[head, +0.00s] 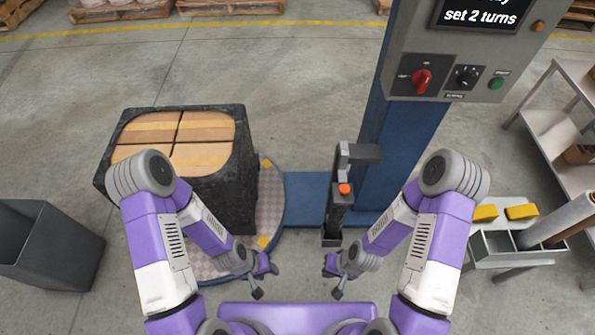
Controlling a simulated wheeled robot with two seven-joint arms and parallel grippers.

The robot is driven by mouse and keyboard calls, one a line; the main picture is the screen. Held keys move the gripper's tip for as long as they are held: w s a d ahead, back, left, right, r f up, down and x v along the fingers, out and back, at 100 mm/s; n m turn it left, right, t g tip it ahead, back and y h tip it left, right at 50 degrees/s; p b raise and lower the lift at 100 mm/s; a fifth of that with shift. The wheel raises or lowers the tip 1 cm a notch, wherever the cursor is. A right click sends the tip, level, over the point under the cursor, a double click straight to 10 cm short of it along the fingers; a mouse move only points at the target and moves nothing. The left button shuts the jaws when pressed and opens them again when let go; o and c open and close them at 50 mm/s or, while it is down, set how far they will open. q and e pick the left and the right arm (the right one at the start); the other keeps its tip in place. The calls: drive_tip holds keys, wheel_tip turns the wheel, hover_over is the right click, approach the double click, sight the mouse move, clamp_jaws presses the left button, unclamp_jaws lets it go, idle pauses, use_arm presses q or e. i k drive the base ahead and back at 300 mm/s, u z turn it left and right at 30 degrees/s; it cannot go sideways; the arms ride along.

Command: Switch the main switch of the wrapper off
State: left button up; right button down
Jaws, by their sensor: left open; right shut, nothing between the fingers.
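The wrapper's grey control panel (399,80) is on the blue column at the upper right. It carries a red rotary switch (421,81) on a dark plate, with its handle tilted from upright; its labels are too small to read. A black knob (466,77) and a green button (496,84) sit to its right. The screen (482,14) reads "set 2 turns". My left gripper (262,280) is open and empty, low in front of the turntable. My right gripper (334,282) is shut and empty, low in front of the column, well below the panel and apart from the switch.
A pallet load wrapped in black (240,190) stands on the round turntable (270,200) at left. A black film carriage (338,205) with an orange-red button stands before the blue column (415,130). A dark bin (45,245) is far left. A trolley (490,250) and metal shelf (545,125) stand right.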

sight(420, 79)
drive_tip(key=k, duration=1.35)
drive_tip(key=z, duration=0.55)
drive_tip(key=i, duration=1.65)
drive_tip(key=u, duration=0.5)
